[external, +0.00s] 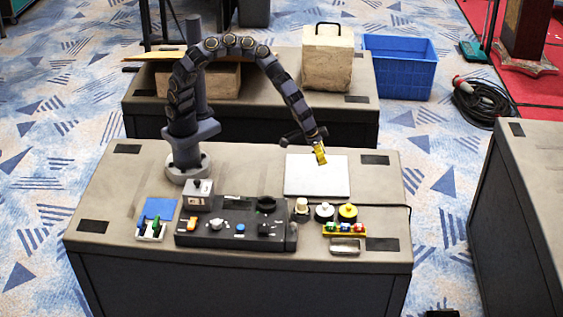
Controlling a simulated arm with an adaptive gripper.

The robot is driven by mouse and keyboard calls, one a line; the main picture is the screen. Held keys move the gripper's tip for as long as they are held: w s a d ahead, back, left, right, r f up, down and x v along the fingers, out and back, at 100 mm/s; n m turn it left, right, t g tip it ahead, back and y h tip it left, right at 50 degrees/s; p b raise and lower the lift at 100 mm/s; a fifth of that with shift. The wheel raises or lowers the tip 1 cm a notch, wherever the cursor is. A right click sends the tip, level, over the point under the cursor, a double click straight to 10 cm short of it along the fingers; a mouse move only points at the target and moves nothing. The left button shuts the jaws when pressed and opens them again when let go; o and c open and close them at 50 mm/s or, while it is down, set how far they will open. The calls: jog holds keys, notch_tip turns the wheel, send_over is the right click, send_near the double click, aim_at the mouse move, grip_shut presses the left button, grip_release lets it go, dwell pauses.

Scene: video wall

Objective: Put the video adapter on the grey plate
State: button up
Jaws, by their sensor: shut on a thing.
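The grey plate (312,183) is a flat light square on the right half of the table, behind the row of small parts. My gripper (317,148) is above the back part of the plate, pointing down. It is shut on a small yellow piece (320,156), which appears over the plate in the picture. The piece may be the video adapter, but it is too small to tell. I cannot tell whether it touches the plate. No other thing shows on the plate.
A dark control box (220,238) stands at the front middle of the table. A blue mat (160,208) lies to its left. Round knobs (324,212) and a small yellow tray (344,228) are in front of the plate. A paper bag (328,58) stands on the table behind.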

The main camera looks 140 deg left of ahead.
jog(key=s+a+f+n+g+y, duration=0.1)
jog(key=s+a+f+n+g, duration=0.2)
jog(key=s+a+n, duration=0.35)
jog(key=n, duration=0.1)
send_over(320, 170)
jog(key=d, duration=0.2)
notch_tip(320, 170, down, 4)
jog(key=shift+a+f, duration=0.1)
jog(key=shift+f, duration=1.95)
jog(key=o, duration=1.1)
jog(key=shift+f, duration=0.1)
jog(key=shift+c, duration=0.2)
jog(key=v, duration=1.2)
